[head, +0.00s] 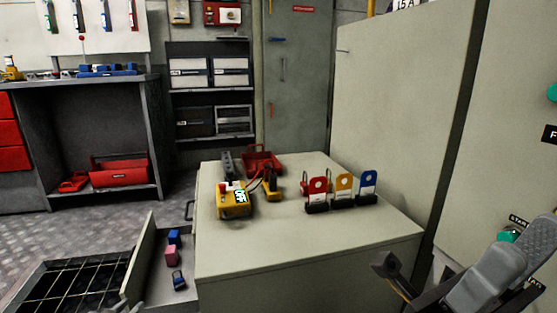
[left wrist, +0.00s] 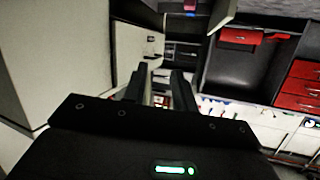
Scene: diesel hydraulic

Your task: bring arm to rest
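That view looks upside down, with a workbench and tall lockers beyond the fingers.
A low cabinet (head: 300,245) carries a yellow meter (head: 234,207), a red bin (head: 262,161) and red, yellow and blue tags on stands (head: 343,188). An open drawer (head: 160,285) holds small blocks or padlocks. A tall pale cabinet (head: 405,110) stands behind on the right.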

